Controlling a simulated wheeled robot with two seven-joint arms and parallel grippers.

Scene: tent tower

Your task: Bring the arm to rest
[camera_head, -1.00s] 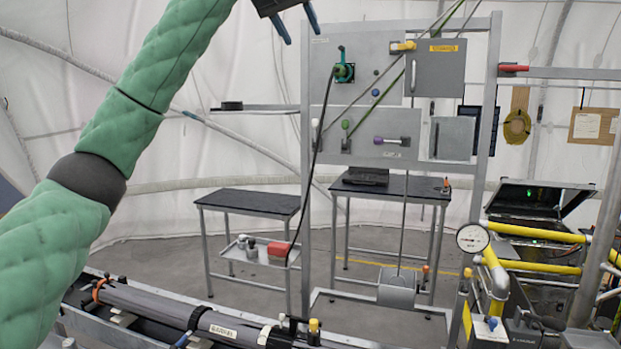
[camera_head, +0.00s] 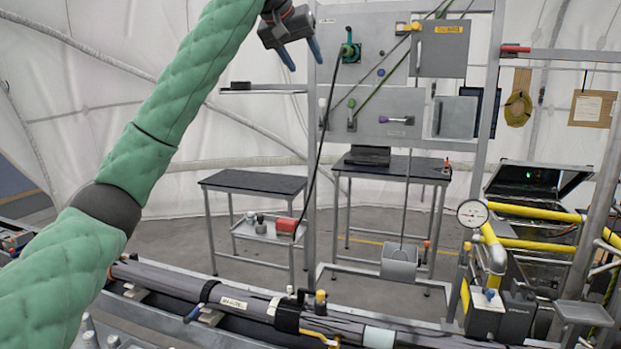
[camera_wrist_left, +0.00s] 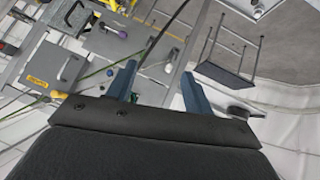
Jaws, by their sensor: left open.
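My left arm comes in from the left in a green padded sleeve and reaches up to the top middle of the head view. Its gripper (camera_head: 303,56) is raised in front of the left post of the grey panel frame. The two blue fingers point down and stand apart, with nothing between them. In the left wrist view the gripper (camera_wrist_left: 157,85) also shows open and empty, with the panel beyond it at the left and a table below the far room. My right gripper is not in view.
The panel (camera_head: 375,130) carries a grey box (camera_head: 442,50), knobs and a hanging black cable. Two dark-topped tables (camera_head: 253,182) stand behind. A long grey tube (camera_head: 190,288) lies along the front. Yellow pipes and a gauge (camera_head: 472,213) are at the right.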

